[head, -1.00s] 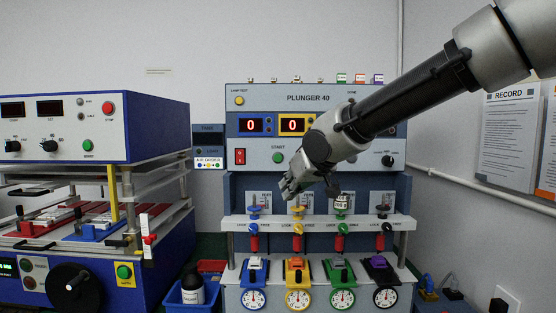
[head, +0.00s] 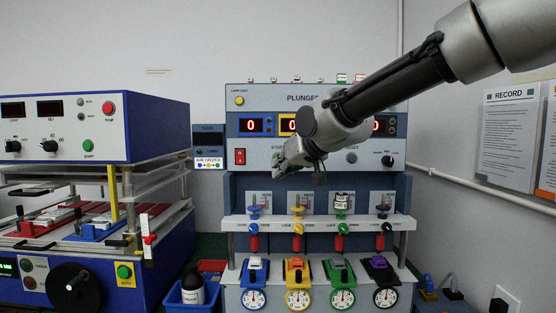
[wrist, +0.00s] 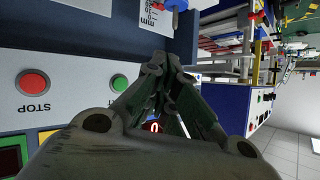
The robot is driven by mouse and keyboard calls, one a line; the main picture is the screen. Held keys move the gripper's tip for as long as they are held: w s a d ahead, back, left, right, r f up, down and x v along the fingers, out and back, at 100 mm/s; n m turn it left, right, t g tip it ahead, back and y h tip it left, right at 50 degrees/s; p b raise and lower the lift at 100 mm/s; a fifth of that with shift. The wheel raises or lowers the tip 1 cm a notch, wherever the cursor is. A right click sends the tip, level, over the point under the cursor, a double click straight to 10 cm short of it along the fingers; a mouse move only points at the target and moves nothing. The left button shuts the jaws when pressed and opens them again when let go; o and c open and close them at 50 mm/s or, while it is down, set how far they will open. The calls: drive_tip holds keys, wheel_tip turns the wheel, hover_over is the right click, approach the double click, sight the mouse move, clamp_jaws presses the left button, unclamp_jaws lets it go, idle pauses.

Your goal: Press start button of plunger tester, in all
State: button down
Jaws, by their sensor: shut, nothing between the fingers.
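The plunger tester (head: 262,103) is a blue-grey machine labelled PLUNGER, with lit counters reading 0. My gripper (head: 279,165) is shut and empty in front of its control panel, just below the partly visible START label. In the head view it hides the green start button. In the wrist view a green button (wrist: 119,83) shows beside my gripper (wrist: 163,62), left of the fingertips, with a red STOP button (wrist: 33,84) further left. I cannot tell whether the fingertips touch the panel.
A red rocker switch (head: 240,157) is left of my gripper. Below are a shelf (head: 320,222) with several coloured plungers and a row of dial gauges (head: 298,299). A blue tester (head: 150,125) stands at left. Record sheets (head: 506,130) hang on the right wall.

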drive_tip(key=w, duration=0.6)
drive_tip(key=shift+w, duration=0.35)
drive_tip(key=shift+w, duration=0.1)
idle(1.0)
drive_tip(key=shift+w, duration=0.35)
